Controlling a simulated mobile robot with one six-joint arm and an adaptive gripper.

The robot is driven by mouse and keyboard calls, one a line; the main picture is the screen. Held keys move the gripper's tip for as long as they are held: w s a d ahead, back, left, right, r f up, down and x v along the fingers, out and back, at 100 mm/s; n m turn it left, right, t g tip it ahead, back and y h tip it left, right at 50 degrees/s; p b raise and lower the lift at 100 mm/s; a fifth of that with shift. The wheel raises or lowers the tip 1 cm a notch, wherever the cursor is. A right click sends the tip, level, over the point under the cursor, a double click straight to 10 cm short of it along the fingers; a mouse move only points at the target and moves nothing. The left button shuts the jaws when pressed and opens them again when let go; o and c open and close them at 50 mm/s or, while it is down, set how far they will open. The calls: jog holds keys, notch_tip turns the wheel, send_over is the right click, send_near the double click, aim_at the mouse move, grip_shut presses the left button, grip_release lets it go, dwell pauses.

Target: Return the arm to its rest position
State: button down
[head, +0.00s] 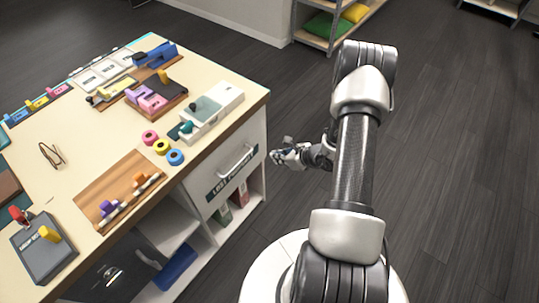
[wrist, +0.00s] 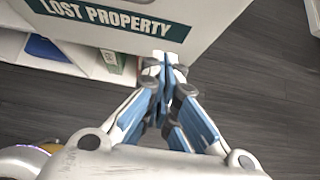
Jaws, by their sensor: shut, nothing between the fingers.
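My gripper (head: 280,156) is in the head view, beside the right side of the desk and in front of its drawer. My arm rises from my base and bends over at the top, with the wrist pointing left toward the drawer. In the wrist view my gripper (wrist: 163,62) has its fingers together with nothing between them. The drawer front, with a "LOST PROPERTY" label (wrist: 108,20), is just beyond the fingertips. I cannot tell from these views whether the fingertips touch it.
The desk (head: 75,120) holds tape rolls (head: 161,146), a wooden tray (head: 100,178) and several small items. Its drawer handle (head: 237,161) faces my gripper. Shelves below hold folders (head: 240,193). A shelf with cushions (head: 325,25) stands behind. The floor to the right is clear.

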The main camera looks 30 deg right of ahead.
jog(key=shift+v, duration=0.75)
jog(key=w+a+r+n+y, duration=0.35)
jog(key=a+r+n, duration=0.3)
jog(key=r, duration=0.65)
jog(key=s+a+r+n+g, duration=0.45)
jog(key=a+r+n, duration=0.55)
jog(key=a+r, duration=0.35)
jog(key=s+r+n+h, duration=0.3)
jog(key=s+r+n, duration=0.3)
jog(key=s, duration=0.4)
jog(key=s+r+n+h, duration=0.3)
jog(key=s+r+n, duration=0.4)
jog(key=s+n, duration=0.2)
jog(key=shift+s+a+h, duration=0.35)
jog(key=shift+s+a, duration=0.15)
jog(key=shift+s, duration=0.45)
